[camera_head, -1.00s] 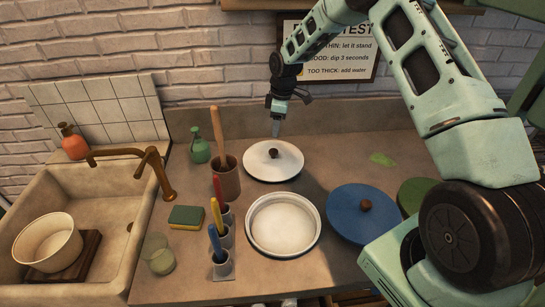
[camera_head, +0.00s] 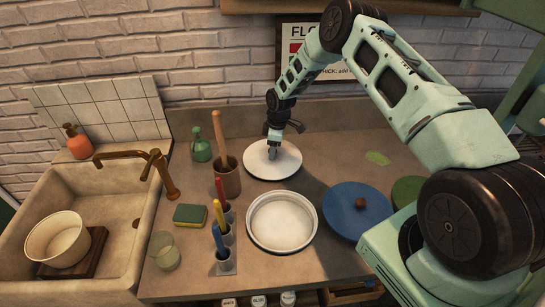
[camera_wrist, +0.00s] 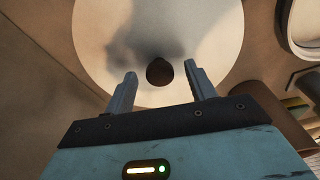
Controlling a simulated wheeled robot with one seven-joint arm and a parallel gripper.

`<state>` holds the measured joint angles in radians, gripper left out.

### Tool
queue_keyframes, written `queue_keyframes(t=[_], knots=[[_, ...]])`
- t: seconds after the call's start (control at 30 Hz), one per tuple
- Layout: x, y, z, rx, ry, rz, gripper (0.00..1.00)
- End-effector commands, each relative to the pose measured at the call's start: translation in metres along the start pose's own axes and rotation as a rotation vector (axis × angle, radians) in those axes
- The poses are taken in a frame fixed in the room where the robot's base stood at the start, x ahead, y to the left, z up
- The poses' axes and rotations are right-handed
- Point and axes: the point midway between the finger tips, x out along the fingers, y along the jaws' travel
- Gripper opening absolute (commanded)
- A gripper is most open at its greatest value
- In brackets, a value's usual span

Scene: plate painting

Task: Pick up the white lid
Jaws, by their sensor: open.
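The white lid (camera_head: 262,170) lies on the counter at the back, behind the white round pan. In the wrist view the lid (camera_wrist: 210,40) fills the upper middle, with its dark round knob (camera_wrist: 159,71) near the centre. My gripper (camera_head: 272,152) is over the lid, with its fingers low around the knob area. In the wrist view my gripper (camera_wrist: 160,85) is open, and the knob shows in the gap between the two fingertips, apparently touching neither. In the head view the gripper hides the knob.
A white round pan (camera_head: 282,221) stands in front of the lid, and a blue lid (camera_head: 340,222) lies to its right. A brown pot (camera_head: 228,182) with a wooden tool stands left of the lid, near a green bottle (camera_head: 200,149). The counter right of the lid is mostly clear.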

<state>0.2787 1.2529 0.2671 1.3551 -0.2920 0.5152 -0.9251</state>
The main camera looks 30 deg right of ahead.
Motion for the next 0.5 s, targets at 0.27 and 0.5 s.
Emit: queue_keyframes(t=[0.27, 0.5], knots=[[-0.0001, 0.0001, -0.0001, 0.0, 0.0, 0.0, 0.14], [-0.0008, 0.0005, -0.0003, 0.0, 0.001, 0.001, 0.0]])
